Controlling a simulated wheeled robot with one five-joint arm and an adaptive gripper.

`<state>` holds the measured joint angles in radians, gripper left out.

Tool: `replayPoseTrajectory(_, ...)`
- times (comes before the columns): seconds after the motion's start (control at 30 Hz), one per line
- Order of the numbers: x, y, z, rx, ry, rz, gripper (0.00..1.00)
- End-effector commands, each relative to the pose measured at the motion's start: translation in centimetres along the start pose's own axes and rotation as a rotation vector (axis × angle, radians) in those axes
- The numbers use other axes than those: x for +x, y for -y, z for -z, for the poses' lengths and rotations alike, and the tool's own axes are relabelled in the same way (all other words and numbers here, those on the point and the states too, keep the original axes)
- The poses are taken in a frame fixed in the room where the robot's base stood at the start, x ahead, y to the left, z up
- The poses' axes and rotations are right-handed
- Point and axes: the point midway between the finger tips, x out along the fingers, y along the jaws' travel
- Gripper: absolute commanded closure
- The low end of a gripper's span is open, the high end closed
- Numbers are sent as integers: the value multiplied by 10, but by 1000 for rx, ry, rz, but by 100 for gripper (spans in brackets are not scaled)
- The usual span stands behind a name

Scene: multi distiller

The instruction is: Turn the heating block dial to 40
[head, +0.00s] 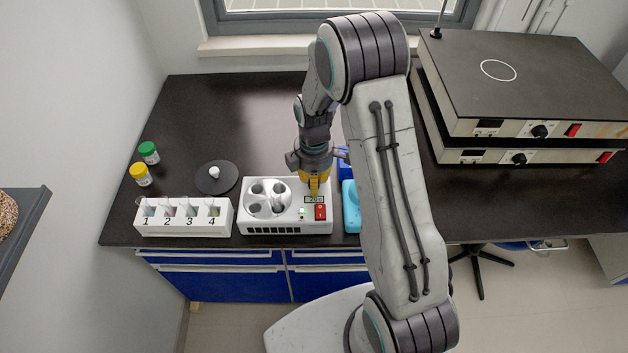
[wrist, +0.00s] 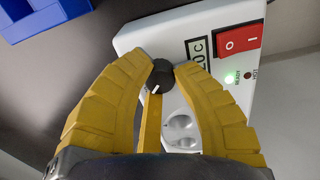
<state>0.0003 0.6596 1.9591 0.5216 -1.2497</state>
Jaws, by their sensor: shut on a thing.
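The heating block (head: 262,229) is a white box with round wells on top, at the front edge of the bench. Its small display (head: 314,199) looks like it reads about 20 in the head view; in the wrist view the display (wrist: 201,50) is sideways and partly covered by a finger. My gripper (head: 314,186) reaches down to it from above. In the wrist view its yellow fingers (wrist: 161,67) are shut on the black dial (wrist: 162,76), one on each side. The dial's white mark points toward the bottom of that view. In the head view the fingers hide the dial.
A red switch (head: 320,212) sits right beside the display. A numbered white rack (head: 185,229) with tubes stands left of the block, a dark disc (head: 216,178) behind it. A light-blue object (head: 350,205) stands close on the right. Stacked devices (head: 530,85) fill the back right.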

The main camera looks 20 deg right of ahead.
Motion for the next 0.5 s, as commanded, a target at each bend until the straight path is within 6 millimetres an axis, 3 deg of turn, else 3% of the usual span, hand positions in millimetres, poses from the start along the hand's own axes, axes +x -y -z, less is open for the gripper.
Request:
replayPoseTrajectory(0.27, 3, 0, 0, 110, 0, 1, 100)
replayPoseTrajectory(0.5, 4, 1, 0, 306, 1, 2, 100)
